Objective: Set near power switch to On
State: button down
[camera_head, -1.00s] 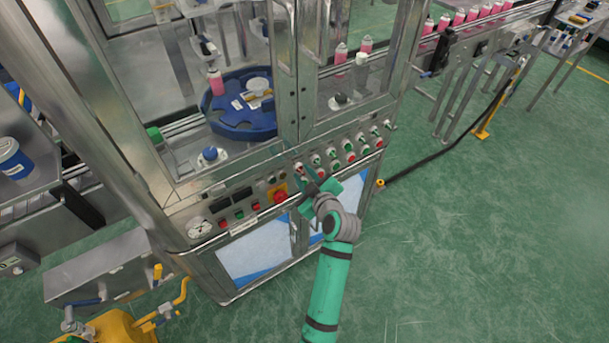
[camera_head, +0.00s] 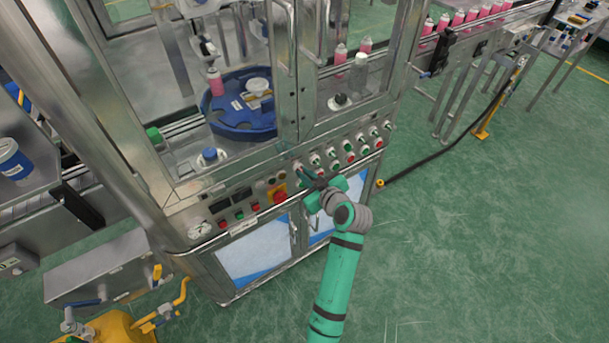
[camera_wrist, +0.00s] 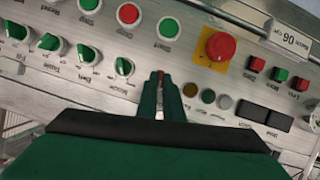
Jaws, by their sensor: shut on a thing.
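The machine's front control panel (camera_head: 240,208) carries a row of green-and-white rotary switches (camera_wrist: 125,67) and buttons. My gripper (camera_wrist: 160,78) is at the panel face, its two fingers nearly together. It is shut on a small knob between the fingertips, of which only a thin reddish sliver shows. I take this to be the near power switch; its label and pointer position are hidden. In the head view my gripper (camera_head: 304,178) meets the panel right of the red emergency stop.
A red emergency stop (camera_wrist: 219,45) on a yellow plate sits close to the fingers. Small round buttons (camera_wrist: 207,96) and dark displays (camera_wrist: 252,111) are beside it. A blue turntable (camera_head: 240,120) is inside the machine.

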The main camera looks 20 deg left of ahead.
jog(key=shift+w+d+f+m+g+y, duration=0.15)
jog(key=shift+m+g+y, duration=0.6)
jog(key=shift+m, duration=0.6)
jog(key=shift+w+d+r+m+g+y, duration=0.15)
jog(key=shift+m+g+y, duration=0.55)
jog(key=shift+m, duration=0.65)
jog(key=shift+f, duration=0.1)
jog(key=c, duration=1.9)
grip_release()
jog(key=v, duration=1)
jog(key=shift+s+d+r, duration=0.2)
jog(key=shift+d+r, duration=0.05)
jog(key=shift+d, duration=0.05)
jog(key=shift+f, duration=0.1)
